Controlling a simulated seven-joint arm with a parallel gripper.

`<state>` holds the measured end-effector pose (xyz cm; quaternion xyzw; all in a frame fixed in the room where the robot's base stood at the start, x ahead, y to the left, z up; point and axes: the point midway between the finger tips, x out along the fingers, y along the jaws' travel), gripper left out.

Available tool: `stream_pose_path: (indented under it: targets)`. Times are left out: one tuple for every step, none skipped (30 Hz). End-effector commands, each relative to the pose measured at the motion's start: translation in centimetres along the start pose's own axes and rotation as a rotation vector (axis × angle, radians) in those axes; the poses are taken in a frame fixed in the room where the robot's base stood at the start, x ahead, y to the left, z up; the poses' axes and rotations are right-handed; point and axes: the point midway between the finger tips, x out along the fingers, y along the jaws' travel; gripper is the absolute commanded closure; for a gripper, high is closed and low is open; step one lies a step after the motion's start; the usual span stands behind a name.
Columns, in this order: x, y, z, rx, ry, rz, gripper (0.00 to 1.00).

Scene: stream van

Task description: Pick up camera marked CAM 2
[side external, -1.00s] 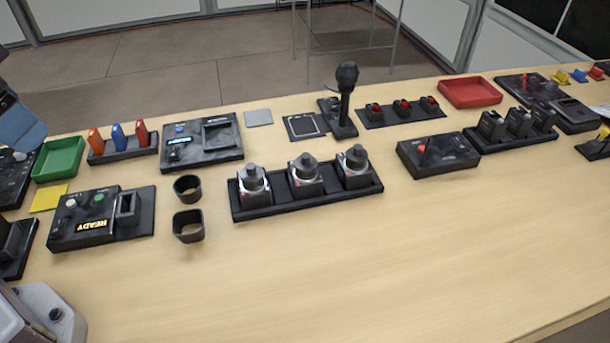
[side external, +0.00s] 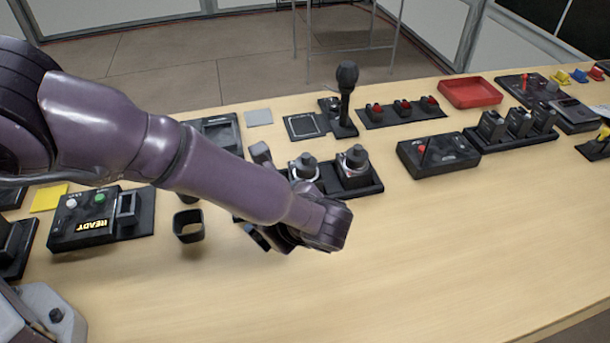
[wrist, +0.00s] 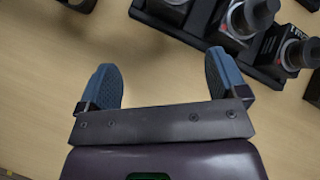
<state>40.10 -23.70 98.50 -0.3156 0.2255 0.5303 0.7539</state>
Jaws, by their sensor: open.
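Small grey-and-black cameras sit upright in a black tray (side external: 372,190) in the middle of the table. I cannot read any CAM 2 marking. In the wrist view, cameras (wrist: 246,20) (wrist: 300,54) and part of their tray (wrist: 205,22) lie at the upper right. My gripper (wrist: 163,82) is open and empty, its blue fingers apart over bare table, beside the tray. In the side view my arm mostly hides the gripper.
A black cup (side external: 188,226) stands left of the tray. A READY box (side external: 95,218) is farther left. A black box with a red button (side external: 438,153) is to the right, and a microphone (side external: 346,95) stands behind. The front table is clear.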

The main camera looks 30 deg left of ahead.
Motion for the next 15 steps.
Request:
stream_pose_path:
  targets:
    - [0.5,-0.2,-2.1,0.088,-0.044,-0.057,0.08]
    - [0.7,-0.5,-3.0,0.137,-0.069,-0.091,0.08]
    - [0.8,-0.9,-4.1,0.198,-0.101,-0.135,0.08]
    - [0.8,-1.3,-4.8,0.240,-0.126,-0.166,0.08]
    - [0.8,-1.7,-5.4,0.280,-0.151,-0.198,0.08]
    - [0.6,-2.5,-5.9,0.325,-0.182,-0.237,0.08]
    - [0.4,-3.2,-5.9,0.350,-0.204,-0.261,0.08]
    - [0.0,-4.0,-5.8,0.370,-0.222,-0.284,0.08]
    - [-1.1,-5.3,-5.5,0.390,-0.241,-0.316,0.08]
    - [-1.8,-6.0,-5.3,0.409,-0.257,-0.335,0.08]
    - [-2.1,-6.3,-5.1,0.431,-0.272,-0.343,0.08]
    - [-2.0,-6.4,-4.9,0.461,-0.291,-0.342,0.08]
    - [-1.9,-6.3,-4.8,0.476,-0.299,-0.338,0.08]
    - [-1.8,-6.4,-4.8,0.487,-0.302,-0.333,0.08]
    - [-1.5,-6.5,-4.7,0.495,-0.304,-0.330,0.08]
